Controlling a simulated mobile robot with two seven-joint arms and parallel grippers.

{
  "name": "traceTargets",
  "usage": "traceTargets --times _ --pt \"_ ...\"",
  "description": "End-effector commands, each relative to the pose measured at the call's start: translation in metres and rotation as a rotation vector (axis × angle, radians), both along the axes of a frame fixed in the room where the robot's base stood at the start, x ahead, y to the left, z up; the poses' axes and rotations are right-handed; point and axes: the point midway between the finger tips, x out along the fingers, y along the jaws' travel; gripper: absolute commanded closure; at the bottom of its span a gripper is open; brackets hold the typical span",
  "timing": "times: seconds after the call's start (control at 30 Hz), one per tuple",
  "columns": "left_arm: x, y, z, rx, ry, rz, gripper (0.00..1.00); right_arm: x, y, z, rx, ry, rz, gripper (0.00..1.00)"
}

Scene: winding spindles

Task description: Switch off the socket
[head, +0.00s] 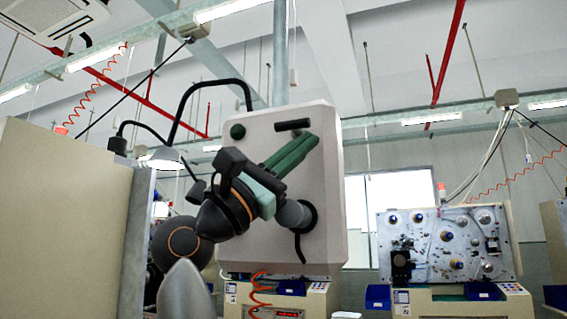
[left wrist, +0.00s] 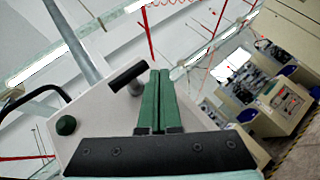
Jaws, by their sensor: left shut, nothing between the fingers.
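The socket box (head: 325,180) is a light grey panel, seen face on in the head view and behind the fingers in the left wrist view (left wrist: 98,115). A black bar handle (head: 292,125) sits near its top edge; in the left wrist view the handle (left wrist: 128,73) stands on a short grey stem. A green round knob (head: 237,131) is at the upper left. A grey plug (head: 294,214) sits in a black round outlet, partly hidden by my arm. My left gripper (head: 311,141) is shut and empty, its green fingers just below the handle. I cannot tell whether they touch.
A large beige cabinet (head: 60,215) stands at the left. A winding machine (head: 445,245) with several spindles is at the back right. A black-armed lamp (head: 163,158) hangs left of the box. Open air lies right of the box.

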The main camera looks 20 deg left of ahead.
Motion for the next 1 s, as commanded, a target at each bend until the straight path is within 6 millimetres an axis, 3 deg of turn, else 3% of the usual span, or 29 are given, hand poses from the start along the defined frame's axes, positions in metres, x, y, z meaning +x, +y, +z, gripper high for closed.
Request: traceTargets --times 0.2,0.5,1.0 --pt "-0.021 0.02 -0.031 -0.002 -0.003 0.003 1.0 0.001 0.008 -0.015 0.008 0.011 0.014 0.28" --pt "-0.055 0.049 -0.07 -0.001 -0.001 0.003 1.0 0.009 0.019 -0.017 0.025 -0.001 0.03 0.28" --pt "-0.066 0.059 -0.081 -0.001 0.0 0.001 1.0 0.01 0.023 -0.017 0.026 0.001 0.043 0.28"
